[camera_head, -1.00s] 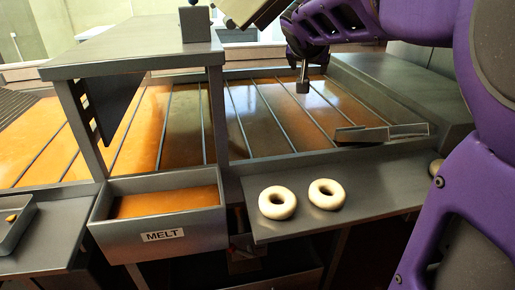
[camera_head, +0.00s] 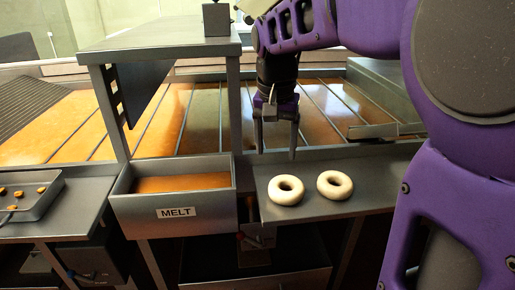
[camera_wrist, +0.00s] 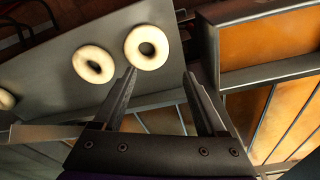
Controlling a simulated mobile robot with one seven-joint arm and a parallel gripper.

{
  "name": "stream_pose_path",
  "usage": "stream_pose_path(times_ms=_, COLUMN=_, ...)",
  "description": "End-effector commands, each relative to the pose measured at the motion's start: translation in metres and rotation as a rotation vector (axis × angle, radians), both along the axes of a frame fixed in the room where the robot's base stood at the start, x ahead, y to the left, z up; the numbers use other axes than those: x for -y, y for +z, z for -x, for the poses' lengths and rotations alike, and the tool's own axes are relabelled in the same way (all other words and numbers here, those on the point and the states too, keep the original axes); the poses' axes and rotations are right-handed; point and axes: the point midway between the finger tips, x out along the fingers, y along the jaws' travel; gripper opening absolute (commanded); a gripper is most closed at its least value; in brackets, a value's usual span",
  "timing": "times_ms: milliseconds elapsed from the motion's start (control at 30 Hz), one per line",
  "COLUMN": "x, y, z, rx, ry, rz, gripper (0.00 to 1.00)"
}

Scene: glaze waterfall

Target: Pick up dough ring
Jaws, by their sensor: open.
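The left dough ring (camera_head: 286,190) and the right dough ring (camera_head: 334,185) sit side by side, a small gap apart. In the wrist view the rings show at the top, one ring (camera_wrist: 146,47) near the left fingertip and the other ring (camera_wrist: 93,64) further left. My gripper (camera_head: 276,152) points down, open and empty, above and behind the left ring in the head view. It does not appear to touch either ring.
A metal tub labelled MELT (camera_head: 176,212) with orange liquid stands left of the shelf. Behind lies a wide orange bed (camera_head: 325,115) with metal bars. A raised metal stand (camera_head: 160,42) rises at the left. A tray (camera_head: 30,195) of small brown pieces sits far left.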

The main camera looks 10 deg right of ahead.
Motion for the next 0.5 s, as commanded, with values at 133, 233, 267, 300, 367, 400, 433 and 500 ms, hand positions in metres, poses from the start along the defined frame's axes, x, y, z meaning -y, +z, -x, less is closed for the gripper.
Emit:
stream_pose_path(times_ms=133, x=0.002, y=-0.035, z=-0.004, rx=-0.003, ry=0.000, rz=0.001, gripper=0.74)
stream_pose_path(times_ms=233, x=0.003, y=-0.050, z=-0.006, rx=-0.002, ry=0.000, rz=0.001, gripper=0.74)
stream_pose_path(times_ms=267, x=0.003, y=-0.053, z=-0.007, rx=-0.002, ry=0.000, rz=0.001, gripper=0.74)
stream_pose_path(times_ms=300, x=0.003, y=-0.057, z=-0.008, rx=0.001, ry=0.000, rz=0.001, gripper=0.74)
stream_pose_path(times_ms=367, x=0.004, y=-0.060, z=-0.008, rx=0.001, ry=0.000, rz=0.001, gripper=0.74)
stream_pose_path(times_ms=400, x=0.004, y=-0.061, z=-0.008, rx=0.001, ry=0.000, rz=0.001, gripper=0.74)
stream_pose_path(times_ms=433, x=0.004, y=-0.063, z=-0.009, rx=0.001, ry=0.000, rz=0.001, gripper=0.74)
stream_pose_path(times_ms=500, x=0.003, y=-0.069, z=-0.009, rx=0.000, ry=0.000, rz=0.001, gripper=0.74)
